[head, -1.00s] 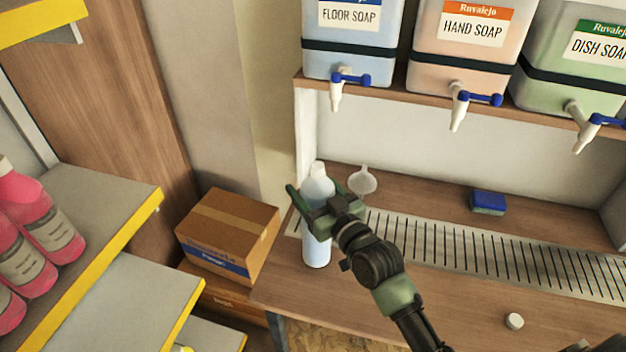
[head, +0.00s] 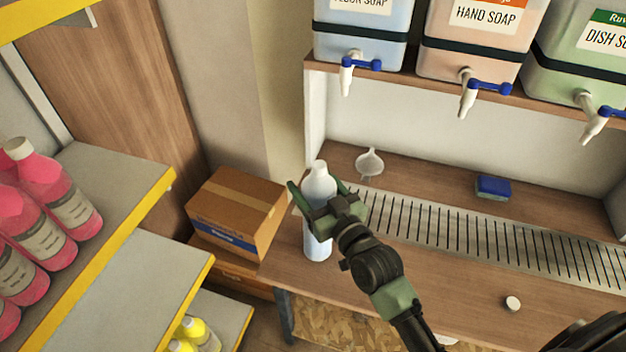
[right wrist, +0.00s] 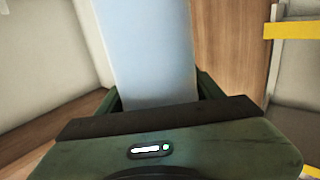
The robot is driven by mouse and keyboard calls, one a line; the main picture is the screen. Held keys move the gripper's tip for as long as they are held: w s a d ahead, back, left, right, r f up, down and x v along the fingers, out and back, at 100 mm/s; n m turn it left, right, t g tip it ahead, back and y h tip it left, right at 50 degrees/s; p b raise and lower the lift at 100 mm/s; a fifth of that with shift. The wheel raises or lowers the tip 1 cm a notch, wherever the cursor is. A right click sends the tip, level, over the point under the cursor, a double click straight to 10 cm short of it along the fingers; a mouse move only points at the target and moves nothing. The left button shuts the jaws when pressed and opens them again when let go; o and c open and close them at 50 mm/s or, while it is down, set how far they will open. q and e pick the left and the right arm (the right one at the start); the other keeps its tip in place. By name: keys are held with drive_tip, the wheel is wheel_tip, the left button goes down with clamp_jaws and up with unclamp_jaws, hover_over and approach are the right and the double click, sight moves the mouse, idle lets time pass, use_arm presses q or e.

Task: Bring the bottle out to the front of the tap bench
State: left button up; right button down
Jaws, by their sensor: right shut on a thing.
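A pale blue-white bottle (head: 317,246) stands upright at the left end of the tap bench (head: 400,281), near its front left part. My right gripper (head: 316,192) is shut on the bottle around its upper body. The bottle (right wrist: 150,50) fills the middle of the right wrist view, between the green fingers. Its neck shows above the gripper, and part of its body is hidden behind the fingers. I cannot tell whether its base touches the bench. My left gripper is not in view.
A slotted drain grate (head: 470,232) runs along the bench. A funnel (head: 369,162), a blue sponge (head: 493,187) and a small white cap (head: 512,303) lie on the bench. Cardboard boxes (head: 237,214) and a shelf of pink bottles (head: 45,200) stand left.

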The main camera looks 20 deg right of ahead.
drive_tip(key=shift+r, duration=0.25)
drive_tip(key=shift+c, duration=1.3)
unclamp_jaws()
drive_tip(key=shift+o, duration=0.3)
drive_tip(key=shift+f, duration=0.1)
